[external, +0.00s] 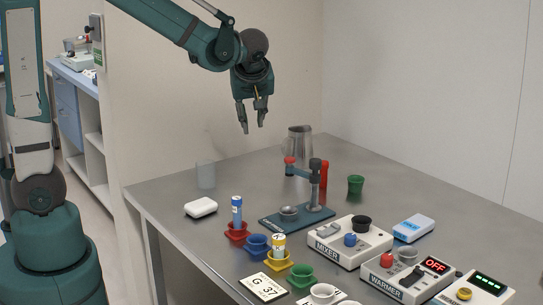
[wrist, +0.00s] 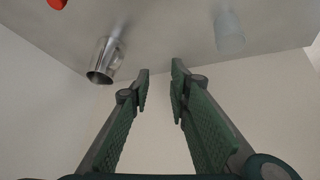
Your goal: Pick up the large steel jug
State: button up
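The large steel jug (external: 300,143) stands upright at the back of the steel table, partly behind the red knob of a press. It also shows in the wrist view (wrist: 104,62), at the upper left, with its open mouth toward the camera. My gripper (external: 252,128) hangs above the table's back edge, fingers pointing down, to the left of the jug and higher than it. In the wrist view my gripper (wrist: 160,72) has its two green-padded fingers apart with nothing between them. The jug lies outside the fingers, to their left.
A frosted cup (external: 205,174) stands left of the jug; it shows at the upper right in the wrist view. A press (external: 298,214) stands in front of the jug, with a green cup (external: 355,186) to the right. A mixer (external: 349,242), warmer (external: 405,275) and coloured cups crowd the front.

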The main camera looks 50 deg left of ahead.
jog(key=w+f+n+y, duration=0.2)
jog(key=w+f+n, duration=0.3)
jog(key=w, duration=0.4)
jog(key=n+g+y, duration=0.1)
jog(key=n+y, duration=0.2)
jog(key=n, duration=0.2)
send_near(285, 153)
jog(key=shift+w+a+f+p, duration=0.2)
jog(key=shift+w+a+f, duration=0.05)
jog(key=shift+a, duration=0.15)
jog(key=shift+w+a+f+p, duration=0.2)
jog(key=shift+w+a, duration=0.05)
jog(key=shift+a, duration=0.2)
jog(key=shift+x, duration=1.3)
jog(key=shift+f+b+x, duration=0.25)
jog(key=shift+b+x, duration=0.8)
jog(key=shift+x, duration=1.5)
jog(key=shift+s+d, duration=0.1)
jog(key=shift+d, duration=0.05)
